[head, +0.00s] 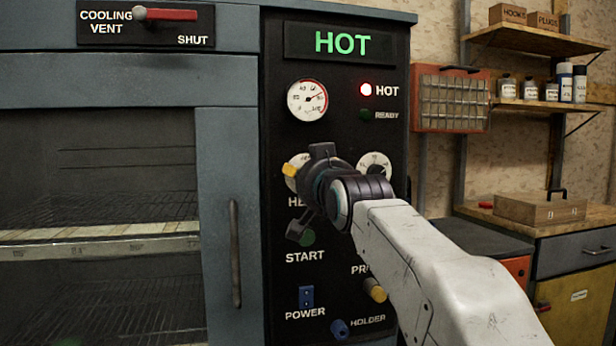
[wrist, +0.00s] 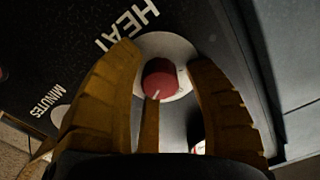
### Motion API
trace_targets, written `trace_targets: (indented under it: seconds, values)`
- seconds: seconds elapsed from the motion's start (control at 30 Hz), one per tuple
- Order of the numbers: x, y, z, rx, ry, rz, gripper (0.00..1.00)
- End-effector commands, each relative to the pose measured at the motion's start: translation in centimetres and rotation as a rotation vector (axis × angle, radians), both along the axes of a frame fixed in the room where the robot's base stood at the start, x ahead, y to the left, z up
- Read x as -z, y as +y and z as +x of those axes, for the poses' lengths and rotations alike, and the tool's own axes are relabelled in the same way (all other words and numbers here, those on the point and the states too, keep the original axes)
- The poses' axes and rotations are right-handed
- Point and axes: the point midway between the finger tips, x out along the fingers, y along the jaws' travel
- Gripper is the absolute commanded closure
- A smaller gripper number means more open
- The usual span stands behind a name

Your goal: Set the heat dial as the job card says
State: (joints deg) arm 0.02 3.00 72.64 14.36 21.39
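The heat dial shows in the wrist view as a red knob (wrist: 160,78) with a pale pointer mark, on a white round plate (wrist: 180,50) beside the word HEAT. In the head view my wrist hides most of the dial; part of its white plate (head: 299,160) shows. My gripper (wrist: 168,62) is open, its ochre fingers spread on both sides of the knob with a gap at the right. In the head view one ochre fingertip of my gripper (head: 290,170) shows at the dial. Whether any finger touches the knob is unclear. No job card is recognisable.
The panel's display (head: 342,43) reads HOT and the red HOT lamp (head: 366,90) is lit. A second dial (head: 374,162), green START button (head: 307,237) and POWER switch (head: 306,297) are nearby. The oven door handle (head: 235,250) stands left; shelves (head: 540,38) stand right.

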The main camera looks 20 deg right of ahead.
Motion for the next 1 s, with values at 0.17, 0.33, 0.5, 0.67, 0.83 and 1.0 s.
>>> trace_targets:
  seconds: [0.17,0.33,0.5,0.67,0.83,1.0]
  values:
    - [0.00,0.00,-0.02,0.000,0.000,0.000,0.69]
    - [0.00,0.01,-0.02,0.000,0.000,0.000,0.84]
    - [0.00,0.01,-0.02,0.000,0.000,0.000,1.00]
    - [-0.02,0.01,-0.01,0.000,0.000,-0.005,1.00]
    - [-0.05,0.01,-0.01,-0.001,-0.001,-0.047,1.00]
    - [-0.07,0.02,-0.01,-0.001,-0.001,-0.147,1.00]
